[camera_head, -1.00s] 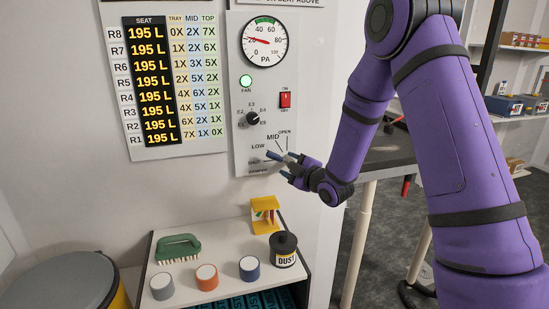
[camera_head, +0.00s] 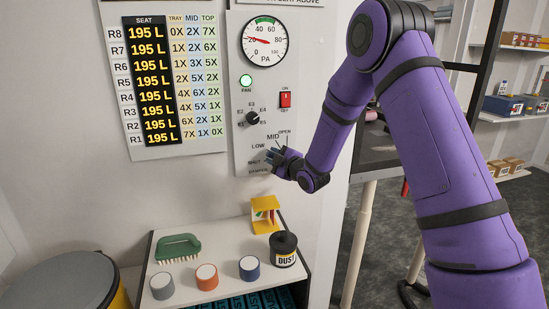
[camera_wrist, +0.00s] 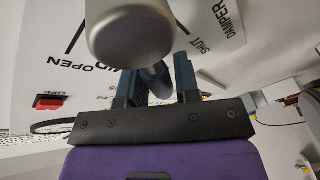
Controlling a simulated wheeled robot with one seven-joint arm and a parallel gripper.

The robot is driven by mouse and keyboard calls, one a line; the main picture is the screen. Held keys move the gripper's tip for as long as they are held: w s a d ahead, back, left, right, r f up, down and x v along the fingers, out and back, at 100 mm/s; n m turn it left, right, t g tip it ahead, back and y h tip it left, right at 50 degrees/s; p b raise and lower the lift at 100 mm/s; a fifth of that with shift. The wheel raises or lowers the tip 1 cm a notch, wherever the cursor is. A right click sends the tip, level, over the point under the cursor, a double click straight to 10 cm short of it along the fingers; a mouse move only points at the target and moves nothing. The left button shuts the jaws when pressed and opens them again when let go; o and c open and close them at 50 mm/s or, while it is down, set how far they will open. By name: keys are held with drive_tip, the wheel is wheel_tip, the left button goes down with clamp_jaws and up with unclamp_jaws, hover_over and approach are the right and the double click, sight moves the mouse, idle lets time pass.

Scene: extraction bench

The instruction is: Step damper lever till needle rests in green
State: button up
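The PA gauge (camera_head: 264,40) on the wall panel has a red needle pointing left, near 20. Its green band (camera_head: 265,20) lies at the top, between about 40 and 60, so the needle is outside it. The damper scale (camera_head: 272,138) reads SHUT, LOW, MID and OPEN. My gripper (camera_head: 271,157) is at the panel beside LOW and SHUT and hides the lever in the head view. In the wrist view, the grey rounded lever (camera_wrist: 132,38) lies across and between the fingers of my gripper (camera_wrist: 156,80), which look apart. Firm contact cannot be made out.
The panel also has a lit green FAN lamp (camera_head: 246,81), a red switch (camera_head: 285,100) and a selector knob (camera_head: 252,118). Below stands a cabinet (camera_head: 215,241) with a green brush (camera_head: 178,248), several coloured pots and a DUST can (camera_head: 284,250).

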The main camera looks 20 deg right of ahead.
clamp_jaws()
drive_tip(key=shift+d, duration=0.1)
drive_tip(key=shift+d+r+m+t, duration=0.25)
drive_tip(key=shift+r+m+t, duration=0.1)
drive_tip(key=shift+m, duration=0.4)
drive_tip(key=shift+d+r+m+t, duration=0.25)
drive_tip(key=shift+r+m+t, duration=0.1)
drive_tip(key=shift+m, duration=0.4)
drive_tip(key=shift+d+r+m+t, duration=0.25)
drive_tip(key=shift+d+m, duration=0.05)
drive_tip(key=shift+m, duration=0.5)
drive_tip(key=shift+d+r+m+t, duration=0.25)
drive_tip(key=shift+d+m, duration=0.05)
drive_tip(key=shift+m, duration=0.5)
drive_tip(key=o, duration=0.5)
unclamp_jaws()
